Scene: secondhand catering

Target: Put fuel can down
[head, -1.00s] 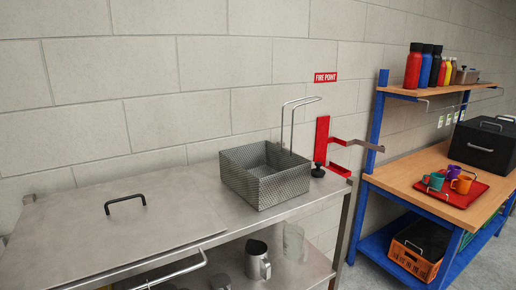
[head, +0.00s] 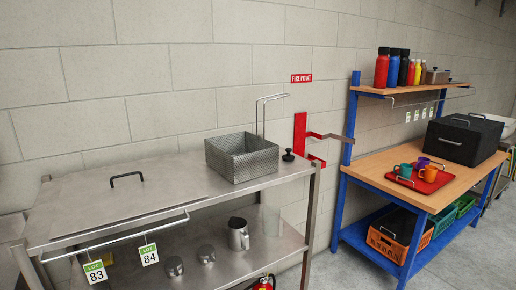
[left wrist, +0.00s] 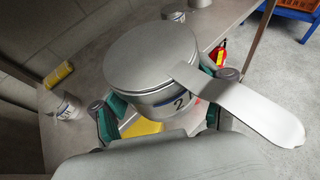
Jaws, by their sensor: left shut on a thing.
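In the left wrist view, a round silver-grey can (left wrist: 150,62) with a flat lid and a blue-and-white label showing a "2" fits the fuel can. A flat grey strip, perhaps its handle, juts from it toward the lower right. My left gripper (left wrist: 165,108) is shut on the can, with a green-padded finger on each side. The can hangs in front of a grey metal surface (left wrist: 75,135); whether it touches anything below is hidden. The head view shows neither gripper nor this can. My right gripper is in neither view.
The steel bench (head: 110,215) carries a perforated basket (head: 240,160); its lower shelf (head: 215,268) holds a jug (head: 238,235) and small pots. A red extinguisher (head: 264,282) stands low in front. A blue-framed workbench (head: 370,170) holds a red tray (head: 425,180) with mugs. Grey floor is open at right.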

